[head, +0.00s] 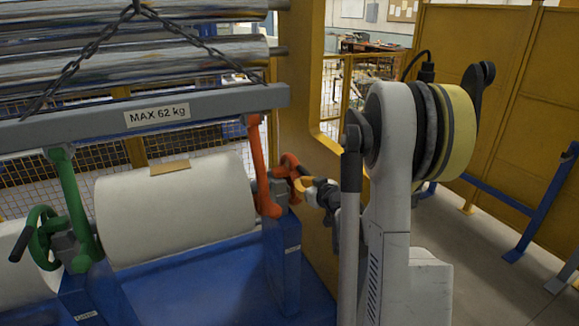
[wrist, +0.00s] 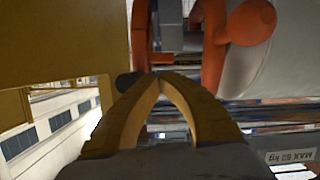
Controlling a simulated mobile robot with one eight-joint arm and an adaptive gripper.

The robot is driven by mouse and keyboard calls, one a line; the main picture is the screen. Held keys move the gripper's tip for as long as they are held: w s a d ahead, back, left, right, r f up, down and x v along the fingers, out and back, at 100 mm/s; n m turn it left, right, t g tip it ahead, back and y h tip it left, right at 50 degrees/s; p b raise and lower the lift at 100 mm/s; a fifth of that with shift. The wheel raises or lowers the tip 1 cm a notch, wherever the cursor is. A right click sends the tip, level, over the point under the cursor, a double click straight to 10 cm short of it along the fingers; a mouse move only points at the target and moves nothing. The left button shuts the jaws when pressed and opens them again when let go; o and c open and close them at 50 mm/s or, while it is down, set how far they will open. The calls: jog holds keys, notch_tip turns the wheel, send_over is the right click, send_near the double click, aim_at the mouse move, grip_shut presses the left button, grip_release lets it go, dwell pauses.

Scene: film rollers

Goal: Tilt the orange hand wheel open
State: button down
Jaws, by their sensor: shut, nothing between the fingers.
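The orange hand wheel (head: 290,162) is at the right end of the roller stand in the head view, beside the lower end of an orange arm (head: 258,165). My gripper (head: 303,184) is right at the wheel and partly covers it. In the wrist view the yellow fingers of my gripper (wrist: 160,78) meet at their tips with nothing between them. The orange wheel rim (wrist: 140,38) is just beyond and left of the fingertips, and a dark round knob (wrist: 126,82) sits close to the left finger. I cannot tell whether the fingers touch the wheel.
A white roll (head: 170,215) lies on the blue stand (head: 215,285). A green hand wheel (head: 40,237) is at the left. A grey beam (head: 60,128) hangs on chains above. A yellow post (head: 300,110) stands close behind my gripper.

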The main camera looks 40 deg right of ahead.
jog(key=shift+s+d+f+b, duration=0.15)
jog(key=shift+d+f+b, duration=0.1)
jog(key=shift+d, duration=0.4)
jog(key=shift+s+d+f+b, duration=0.15)
jog(key=shift+d+b, duration=0.05)
jog(key=shift+d, duration=0.6)
jog(key=shift+a, duration=0.1)
jog(key=s+a+b, duration=0.1)
jog(key=s+a, duration=0.2)
jog(key=s, duration=0.5)
jog(key=shift+s+a, duration=0.2)
jog(key=shift+s, duration=0.1)
dwell(0.4)
